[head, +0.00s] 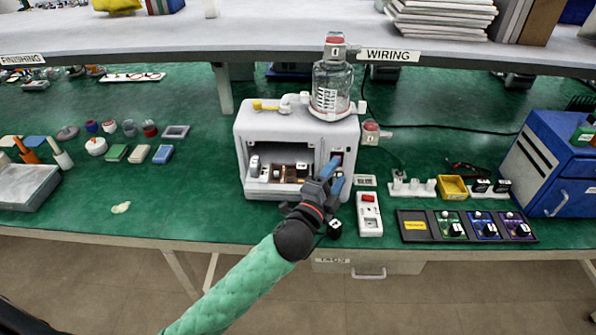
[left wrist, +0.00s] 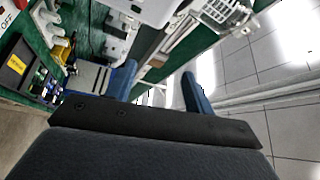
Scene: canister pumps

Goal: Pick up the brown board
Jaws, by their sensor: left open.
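A small brown piece, which looks like the brown board (head: 289,173), sits inside the open front bay of the white pump housing (head: 243,150), among small white and black modules. It is small in the head view, and I cannot make it out in the left wrist view. My left gripper (head: 333,173) is in front of the bay's right side, to the right of the brown piece and apart from it. Its two blue fingers stand apart in the left wrist view (left wrist: 160,86), with nothing held between them. My right gripper is not in view.
A clear canister (head: 331,88) stands on the housing. A white switch box (head: 369,214) and a black tray (head: 413,239) of coloured boards lie to the right. A blue cabinet (head: 540,165) stands at far right.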

